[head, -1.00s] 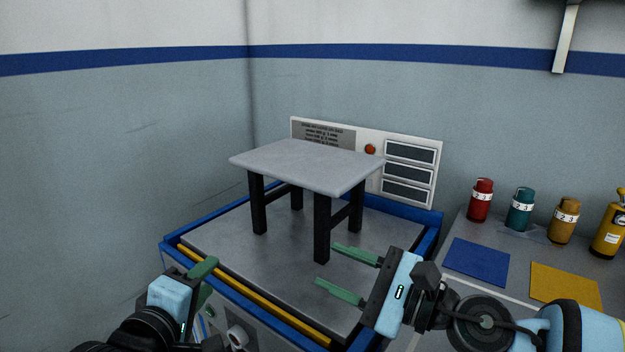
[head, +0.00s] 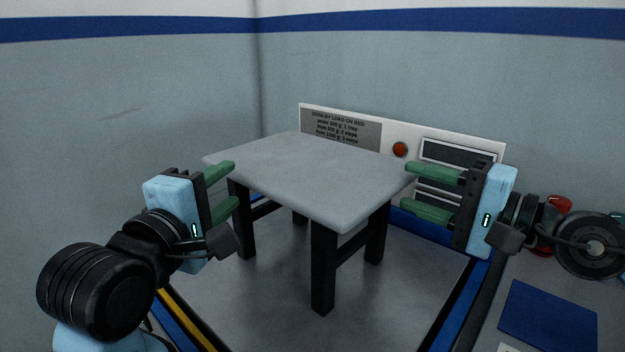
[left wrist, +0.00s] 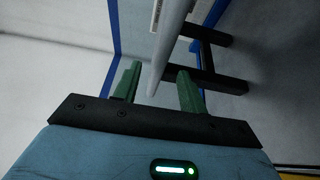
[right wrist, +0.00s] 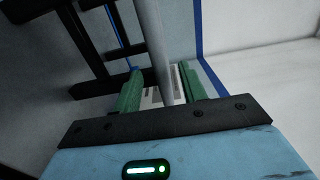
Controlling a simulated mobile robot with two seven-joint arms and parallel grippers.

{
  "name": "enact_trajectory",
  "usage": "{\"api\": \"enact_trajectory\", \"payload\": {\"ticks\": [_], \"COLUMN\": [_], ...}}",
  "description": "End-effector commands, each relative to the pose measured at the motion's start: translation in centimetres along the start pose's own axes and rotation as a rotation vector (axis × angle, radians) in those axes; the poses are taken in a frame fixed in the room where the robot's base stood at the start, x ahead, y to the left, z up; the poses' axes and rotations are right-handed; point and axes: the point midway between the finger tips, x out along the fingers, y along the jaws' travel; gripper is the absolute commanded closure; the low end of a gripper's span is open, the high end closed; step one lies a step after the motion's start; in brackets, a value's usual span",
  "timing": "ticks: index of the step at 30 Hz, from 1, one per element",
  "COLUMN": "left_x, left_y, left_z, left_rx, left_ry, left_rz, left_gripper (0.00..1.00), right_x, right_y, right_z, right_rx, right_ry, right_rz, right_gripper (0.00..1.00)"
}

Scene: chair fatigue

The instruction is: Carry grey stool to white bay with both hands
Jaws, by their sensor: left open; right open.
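The grey stool (head: 305,172) stands upright on the grey bed of a blue-rimmed machine, its dark legs under a flat light-grey seat. My left gripper (head: 228,188) is open at the seat's left edge. In the left wrist view the seat's edge (left wrist: 170,45) lies between the open green fingers (left wrist: 157,85). My right gripper (head: 420,190) is open at the seat's right edge. I cannot make out a white bay.
The bed (head: 410,275) has blue edges and a yellow strip (head: 185,320). Behind the stool is a white panel with a sign (head: 340,130), a red button (head: 400,149) and dark windows. A blue mat (head: 548,316) lies on the counter at right; a red bottle is partly hidden by my right arm.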

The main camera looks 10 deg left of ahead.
Motion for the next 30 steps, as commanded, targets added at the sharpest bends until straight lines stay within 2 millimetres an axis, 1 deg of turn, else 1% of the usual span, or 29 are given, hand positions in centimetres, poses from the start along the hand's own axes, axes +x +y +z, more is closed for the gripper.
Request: {"api": "enact_trajectory", "payload": {"ticks": [5,8,11,18,21,24,30], "left_x": [0.1,0.6,1.6,5.1,6.3,7.1,7.8], "left_y": [0.0,0.0,0.0,0.0,0.0,0.0,0.0], "left_z": [0.0,0.0,0.0,0.0,0.0,0.0,0.0], "left_rx": [0.001,0.002,0.003,0.003,0.003,0.002,0.002], "left_ry": [0.0,0.0,0.0,0.001,0.0,0.001,0.001], "left_rz": [0.0,0.0,-0.001,-0.001,-0.001,-0.001,-0.001], "left_gripper": [0.58,0.58,0.58,0.58,0.58,0.58,0.58], "right_x": [0.1,0.6,1.7,5.1,6.3,7.1,7.8], "right_y": [0.0,0.0,-0.1,-0.1,0.0,0.0,0.0], "right_z": [0.0,0.1,0.1,0.1,0.1,0.1,0.1], "right_rx": [0.001,0.001,0.001,0.001,0.003,0.003,0.003], "right_ry": [-0.001,-0.002,-0.003,-0.003,-0.001,-0.001,-0.001], "right_rz": [0.0,-0.001,-0.001,0.0,0.0,0.0,0.0], "right_gripper": [0.58,0.58,0.58,0.58,0.58,0.58,0.58]}}
